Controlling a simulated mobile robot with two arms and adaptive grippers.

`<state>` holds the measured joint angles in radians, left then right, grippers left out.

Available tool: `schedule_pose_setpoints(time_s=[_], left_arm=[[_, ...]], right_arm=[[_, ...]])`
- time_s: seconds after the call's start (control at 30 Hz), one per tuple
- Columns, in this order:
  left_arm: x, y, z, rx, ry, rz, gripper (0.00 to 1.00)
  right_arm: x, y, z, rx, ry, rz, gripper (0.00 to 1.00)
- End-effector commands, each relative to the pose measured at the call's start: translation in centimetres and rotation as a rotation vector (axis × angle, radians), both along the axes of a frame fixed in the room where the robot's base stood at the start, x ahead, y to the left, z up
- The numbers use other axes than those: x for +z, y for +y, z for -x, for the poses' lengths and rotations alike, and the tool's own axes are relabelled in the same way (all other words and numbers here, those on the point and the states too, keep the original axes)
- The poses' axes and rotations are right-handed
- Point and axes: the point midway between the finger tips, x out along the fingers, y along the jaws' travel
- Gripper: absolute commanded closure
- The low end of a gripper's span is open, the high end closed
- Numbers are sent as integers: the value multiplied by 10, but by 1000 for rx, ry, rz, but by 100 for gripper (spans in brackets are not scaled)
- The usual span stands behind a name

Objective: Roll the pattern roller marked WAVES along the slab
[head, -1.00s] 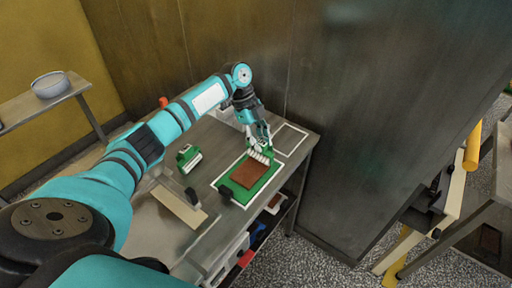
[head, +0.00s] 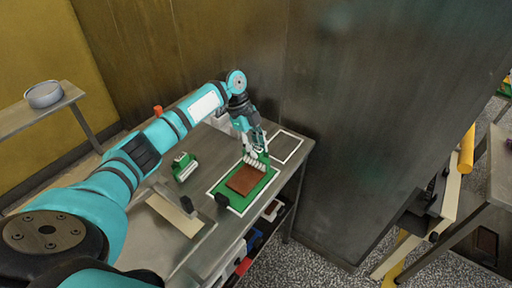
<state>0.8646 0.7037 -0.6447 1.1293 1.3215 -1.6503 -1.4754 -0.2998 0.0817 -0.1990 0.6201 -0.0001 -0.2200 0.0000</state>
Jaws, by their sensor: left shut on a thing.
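The brown slab (head: 246,180) lies on a green mat (head: 228,194) inside a white outline on the metal table. My left gripper (head: 257,154) is shut on a roller with a green frame and a pale ribbed drum (head: 254,163). The roller is at the far end of the slab; whether it touches the slab is too small to tell. A second green-framed roller (head: 184,167) with a pale drum stands on the table to the left. No marking is readable on either roller. My right gripper is not in view.
An empty outlined area (head: 286,146) lies at the table's far right corner. A beige board (head: 173,214) lies at the left of the mat. A tall dark metal panel (head: 350,130) stands close on the right. Bins (head: 243,264) sit under the table.

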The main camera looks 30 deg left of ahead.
Motion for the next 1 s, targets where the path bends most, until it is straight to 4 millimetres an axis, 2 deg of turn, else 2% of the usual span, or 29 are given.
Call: schedule_pose_setpoints(time_s=[0.67,1.0], left_arm=[[-7,0,0,0,-1,1,100],[-6,0,4,1,1,1,100]], right_arm=[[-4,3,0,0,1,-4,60],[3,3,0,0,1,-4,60]])
